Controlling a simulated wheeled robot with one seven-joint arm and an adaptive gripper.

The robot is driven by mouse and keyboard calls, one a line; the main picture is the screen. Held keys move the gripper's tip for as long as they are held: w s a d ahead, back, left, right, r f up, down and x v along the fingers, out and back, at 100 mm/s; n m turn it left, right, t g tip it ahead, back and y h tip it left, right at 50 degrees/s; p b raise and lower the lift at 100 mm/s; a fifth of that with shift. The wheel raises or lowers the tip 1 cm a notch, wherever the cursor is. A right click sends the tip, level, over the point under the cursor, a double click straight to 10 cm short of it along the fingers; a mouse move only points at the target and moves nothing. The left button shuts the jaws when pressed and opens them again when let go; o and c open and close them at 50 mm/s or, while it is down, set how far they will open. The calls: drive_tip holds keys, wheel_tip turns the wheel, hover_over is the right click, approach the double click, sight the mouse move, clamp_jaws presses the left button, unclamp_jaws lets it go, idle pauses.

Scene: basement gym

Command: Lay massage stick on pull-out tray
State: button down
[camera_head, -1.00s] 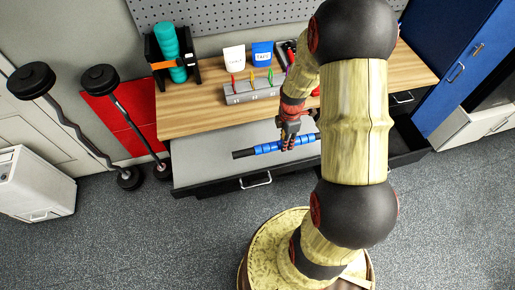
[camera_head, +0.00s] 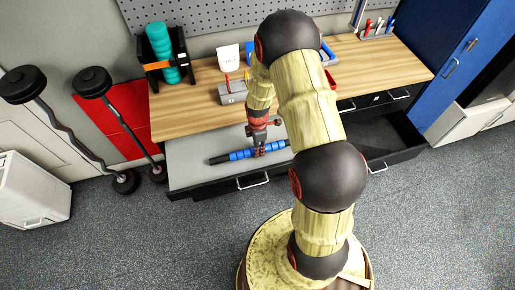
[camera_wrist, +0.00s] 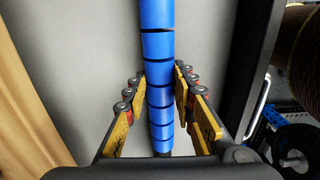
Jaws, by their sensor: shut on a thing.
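The massage stick (camera_head: 240,155) has blue segmented rollers and a black handle end at the left. It is over the grey pull-out tray (camera_head: 190,165), lying roughly along its length; in the head view I cannot tell whether it touches the tray. My gripper (camera_head: 260,150) points down and is shut on the stick's blue rollers. In the wrist view the stick (camera_wrist: 157,45) runs up the picture between my gripper's yellow-padded fingers (camera_wrist: 165,90), with the pale tray surface (camera_wrist: 90,60) behind it. My arm hides the stick's right end.
The wooden worktop (camera_head: 190,112) behind holds a black rack with a teal roller (camera_head: 162,50), a white cup (camera_head: 229,58) and a grey holder (camera_head: 232,92). An open dark drawer (camera_head: 385,135) is at right. Barbells (camera_head: 95,85) stand at left. Bare tray lies left of the stick.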

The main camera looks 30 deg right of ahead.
drive_tip(key=shift+f, duration=0.15)
drive_tip(key=c, duration=1.5)
unclamp_jaws()
drive_tip(key=shift+c, duration=0.2)
drive_tip(key=shift+o, duration=0.3)
